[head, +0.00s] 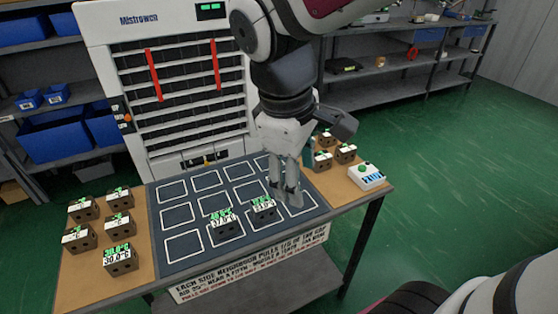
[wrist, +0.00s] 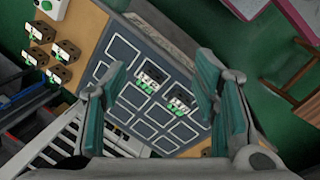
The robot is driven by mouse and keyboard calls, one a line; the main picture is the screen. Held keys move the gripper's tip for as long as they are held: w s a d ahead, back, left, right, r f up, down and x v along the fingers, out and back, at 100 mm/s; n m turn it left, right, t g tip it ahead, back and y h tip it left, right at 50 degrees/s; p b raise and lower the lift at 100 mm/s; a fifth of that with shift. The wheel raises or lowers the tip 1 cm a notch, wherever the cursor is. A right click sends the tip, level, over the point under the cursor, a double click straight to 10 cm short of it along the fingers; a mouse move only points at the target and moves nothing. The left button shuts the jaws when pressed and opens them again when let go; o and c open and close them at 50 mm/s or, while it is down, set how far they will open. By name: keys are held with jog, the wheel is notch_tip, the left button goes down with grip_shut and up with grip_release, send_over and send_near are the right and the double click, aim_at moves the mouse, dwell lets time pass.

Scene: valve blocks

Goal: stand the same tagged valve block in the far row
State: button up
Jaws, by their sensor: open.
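Two dark valve blocks with white tags and green readouts stand in the near row of the outlined mat (head: 196,262). The left block (head: 224,228) is in the second cell from the left, and the right block (head: 264,211) is in the third. Both also show in the wrist view, the left block (wrist: 180,103) and the right block (wrist: 149,78). The far row's cells look empty. My gripper (head: 288,196) is open and empty above the right part of the mat, just right of the right block. Its spread fingers (wrist: 160,70) also show in the wrist view. Which block is the tagged one, I cannot tell.
Several more tagged blocks stand on the left wooden strip (head: 75,285) and several on the right one, partly behind my gripper. A white box with a green button (head: 366,177) sits at the right edge. A tall slatted cabinet (head: 180,80) stands behind the table.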

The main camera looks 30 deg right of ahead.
jog(key=s+m+t+y, duration=0.1)
jog(key=s+m+y, duration=0.1)
jog(key=s+m, duration=0.5)
jog(key=s+r, duration=0.1)
jog(key=s, duration=0.3)
jog(key=shift+a+t, duration=0.3)
jog(key=shift+t, duration=0.1)
notch_tip(320, 180, up, 8)
jog(key=t+p, duration=0.1)
jog(key=p, duration=0.5)
jog(key=shift+f+t, duration=0.15)
jog(key=shift+t, duration=0.15)
